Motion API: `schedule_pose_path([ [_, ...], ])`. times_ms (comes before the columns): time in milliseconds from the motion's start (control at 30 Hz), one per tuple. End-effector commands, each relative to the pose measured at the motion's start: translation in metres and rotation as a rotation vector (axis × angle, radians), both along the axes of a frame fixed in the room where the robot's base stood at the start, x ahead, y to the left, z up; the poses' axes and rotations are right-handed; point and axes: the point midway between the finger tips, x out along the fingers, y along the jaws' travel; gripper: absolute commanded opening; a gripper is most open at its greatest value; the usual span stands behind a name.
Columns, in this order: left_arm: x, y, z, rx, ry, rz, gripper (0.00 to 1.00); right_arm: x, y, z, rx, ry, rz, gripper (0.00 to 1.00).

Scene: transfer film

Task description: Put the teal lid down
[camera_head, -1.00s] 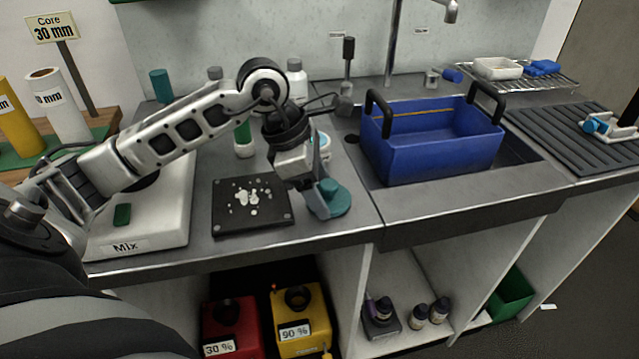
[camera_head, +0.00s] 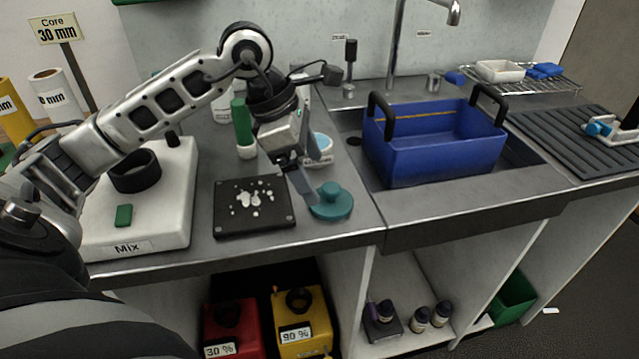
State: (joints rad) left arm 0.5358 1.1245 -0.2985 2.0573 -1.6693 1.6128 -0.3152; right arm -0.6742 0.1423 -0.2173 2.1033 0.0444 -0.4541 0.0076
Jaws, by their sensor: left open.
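The teal lid (camera_head: 333,203) lies knob up on the grey counter, near the front edge and just right of the black square plate. My left gripper (camera_head: 308,190) is open, just up and left of the lid. Its fingers look clear of the knob, though one fingertip overlaps the lid's left rim in the picture. My right gripper is not in view.
The black plate (camera_head: 228,222) with white fragments lies left of the lid. A white container (camera_head: 321,150) stands behind my gripper. A blue basket (camera_head: 430,163) sits in the sink at right. The white Mix device (camera_head: 165,225) stands at left.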

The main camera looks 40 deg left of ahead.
Motion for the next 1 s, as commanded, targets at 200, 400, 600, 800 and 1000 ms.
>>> schedule_pose_path([
  [200,-0.01,0.014,0.042,0.003,-0.004,0.002,0.87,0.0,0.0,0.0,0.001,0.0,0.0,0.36],
  [400,-0.015,0.021,0.061,0.001,0.0,0.001,0.87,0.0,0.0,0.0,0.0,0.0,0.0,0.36],
  [600,-0.016,0.022,0.065,-0.001,0.001,0.0,0.87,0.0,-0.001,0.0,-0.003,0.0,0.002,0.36],
  [800,-0.016,0.022,0.064,-0.001,0.001,0.0,0.87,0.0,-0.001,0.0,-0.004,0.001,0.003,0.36],
  [1000,-0.016,0.022,0.064,-0.001,0.001,0.0,0.87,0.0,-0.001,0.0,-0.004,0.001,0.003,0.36],
])
